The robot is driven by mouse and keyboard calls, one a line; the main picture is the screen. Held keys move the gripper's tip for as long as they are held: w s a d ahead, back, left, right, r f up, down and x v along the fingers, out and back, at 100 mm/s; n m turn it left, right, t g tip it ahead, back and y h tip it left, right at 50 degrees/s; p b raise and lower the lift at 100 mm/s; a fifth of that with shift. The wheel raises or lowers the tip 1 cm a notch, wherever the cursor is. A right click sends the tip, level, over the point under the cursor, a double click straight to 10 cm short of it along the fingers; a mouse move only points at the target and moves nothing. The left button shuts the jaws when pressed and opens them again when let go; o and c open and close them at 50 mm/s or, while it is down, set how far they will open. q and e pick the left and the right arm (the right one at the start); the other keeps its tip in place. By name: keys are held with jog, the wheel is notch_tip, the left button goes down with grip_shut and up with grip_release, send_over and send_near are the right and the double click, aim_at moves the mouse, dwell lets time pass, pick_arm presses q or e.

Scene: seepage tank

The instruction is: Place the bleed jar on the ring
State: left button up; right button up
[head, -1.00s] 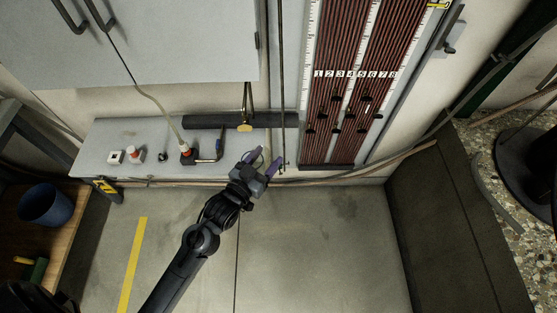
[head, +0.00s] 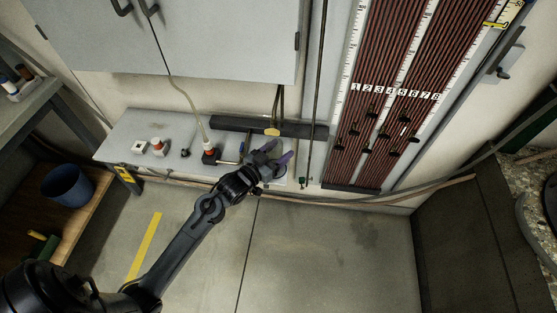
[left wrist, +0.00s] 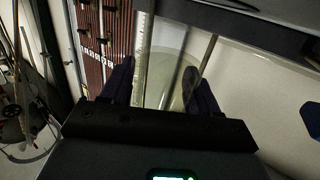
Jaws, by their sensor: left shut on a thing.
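My left gripper (head: 275,160) is over the right part of the grey shelf, in front of the dark bar, in the head view. In the left wrist view its two dark fingers (left wrist: 160,90) stand on either side of a clear, pale jar (left wrist: 172,82), and they are shut on it. The jar is see-through and hard to make out in the head view. I cannot clearly pick out the ring in either view. My right gripper is not in view.
A tube board (head: 385,85) stands right. A blue bin (head: 67,186) is at left.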

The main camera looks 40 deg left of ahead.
pick_arm(q)
notch_tip(320, 180, down, 4)
jog(key=shift+d+r+b, duration=0.1)
jog(key=shift+b, duration=0.95)
jog(key=o, duration=1)
jog(key=shift+o, duration=0.2)
